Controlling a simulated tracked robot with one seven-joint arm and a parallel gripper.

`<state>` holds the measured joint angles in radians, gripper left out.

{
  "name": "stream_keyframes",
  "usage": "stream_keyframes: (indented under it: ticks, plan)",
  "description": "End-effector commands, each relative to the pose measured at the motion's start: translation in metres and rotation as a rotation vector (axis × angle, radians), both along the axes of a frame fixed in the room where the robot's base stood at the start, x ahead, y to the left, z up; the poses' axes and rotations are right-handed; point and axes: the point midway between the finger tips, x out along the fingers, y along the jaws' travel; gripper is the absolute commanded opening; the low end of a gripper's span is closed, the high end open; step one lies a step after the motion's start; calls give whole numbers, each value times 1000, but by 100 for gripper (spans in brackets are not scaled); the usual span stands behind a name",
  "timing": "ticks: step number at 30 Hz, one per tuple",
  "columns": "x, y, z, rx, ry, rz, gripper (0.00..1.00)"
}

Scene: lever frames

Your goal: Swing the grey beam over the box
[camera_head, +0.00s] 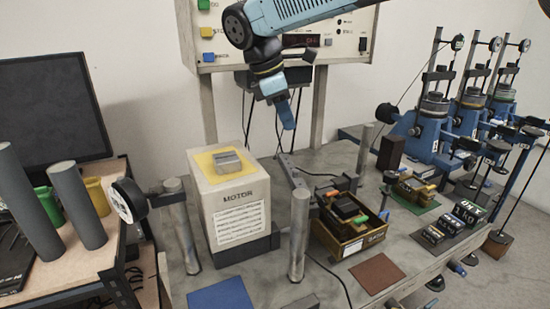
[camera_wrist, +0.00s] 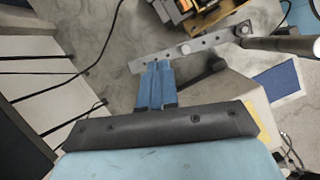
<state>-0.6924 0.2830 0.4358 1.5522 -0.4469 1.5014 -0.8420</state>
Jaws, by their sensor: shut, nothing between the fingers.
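The grey beam (camera_wrist: 212,41), a flat bar with holes, shows past my fingertips in the wrist view. In the head view it is a short grey bar (camera_head: 289,172) between the motor box and the tool box, running toward the top of a grey post (camera_head: 299,235). My gripper (camera_head: 288,127) is shut and empty, pointing down above the beam's far part. In the wrist view its blue fingertips (camera_wrist: 156,63) overlap the beam's edge; I cannot tell whether they touch. The open wooden box (camera_head: 348,247) holds dark and coloured items and stands to the beam's right.
The tall cream box marked MOTOR (camera_head: 233,198) stands left of the beam. Grey posts (camera_head: 183,228) rise around it. Blue (camera_head: 222,296) and brown (camera_head: 377,273) mats lie in front. A control panel (camera_head: 332,45) is behind my arm. Blue stands (camera_head: 428,130) are at right.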

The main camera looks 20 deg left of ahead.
Motion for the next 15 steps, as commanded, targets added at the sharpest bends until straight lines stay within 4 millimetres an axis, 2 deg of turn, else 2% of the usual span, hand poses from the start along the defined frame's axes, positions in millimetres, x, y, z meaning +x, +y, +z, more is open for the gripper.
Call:
stream_keyframes:
  ticks: [1, 3, 6, 10, 15]
  plan:
    - [-5, 17, -5, -15, 15, 46, 0]
    - [-11, 34, -10, -34, 30, 99, 0]
    - [-17, 50, -15, -54, 45, 148, 0]
    - [-20, 59, -18, -64, 52, 177, 0]
    - [-17, 55, -30, -67, 54, 179, 0]
